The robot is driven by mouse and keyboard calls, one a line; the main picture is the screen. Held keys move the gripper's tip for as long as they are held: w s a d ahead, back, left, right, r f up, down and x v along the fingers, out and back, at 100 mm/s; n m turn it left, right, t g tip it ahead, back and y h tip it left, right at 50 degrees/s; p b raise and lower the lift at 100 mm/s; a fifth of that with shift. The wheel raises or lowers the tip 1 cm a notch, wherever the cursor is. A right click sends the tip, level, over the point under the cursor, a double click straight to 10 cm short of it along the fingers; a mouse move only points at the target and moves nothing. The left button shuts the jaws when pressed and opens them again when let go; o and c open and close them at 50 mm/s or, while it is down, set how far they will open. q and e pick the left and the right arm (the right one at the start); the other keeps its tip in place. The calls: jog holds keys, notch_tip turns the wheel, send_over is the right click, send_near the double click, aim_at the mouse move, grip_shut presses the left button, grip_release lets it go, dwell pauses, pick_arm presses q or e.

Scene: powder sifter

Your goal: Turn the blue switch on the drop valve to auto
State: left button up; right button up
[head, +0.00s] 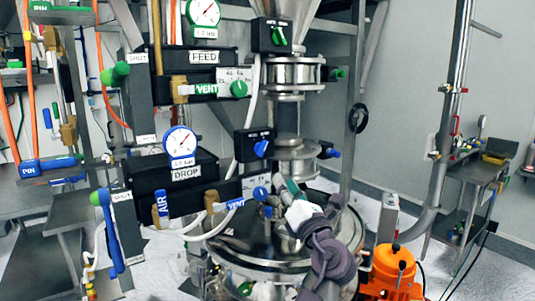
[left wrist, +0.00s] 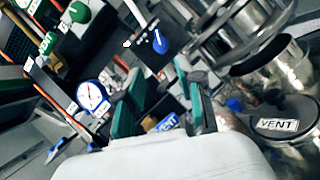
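A blue switch (head: 262,148) sits on a black box (head: 252,139) beside the lower valve, right of the DROP label (head: 186,173). The blue switch shows in the left wrist view (left wrist: 160,42) ahead of the fingers; its setting is too small to read. A second blue knob (head: 261,192) is lower, by the blue VENT label (head: 236,204). My left gripper (head: 284,184) is below and right of the black box, apart from it. In the left wrist view its two green-padded fingers (left wrist: 158,76) are spread with nothing held. My right gripper is not in view.
A green switch (head: 278,36) and green VENT knob (head: 238,88) are on the upper feed section. Steel pipework runs down the middle to a lidded vessel (head: 262,245). Hoses and gauges crowd the left. An orange unit (head: 394,268) stands at lower right.

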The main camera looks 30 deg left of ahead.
aim_at(264, 151)
pick_arm(q)
jog(key=p+x, duration=0.4)
jog(key=x, duration=0.9)
jog(key=shift+w+a, duration=0.2)
jog(key=shift+a, duration=0.1)
jog(key=shift+r, duration=0.1)
jog(key=shift+s+d, duration=0.1)
grip_shut()
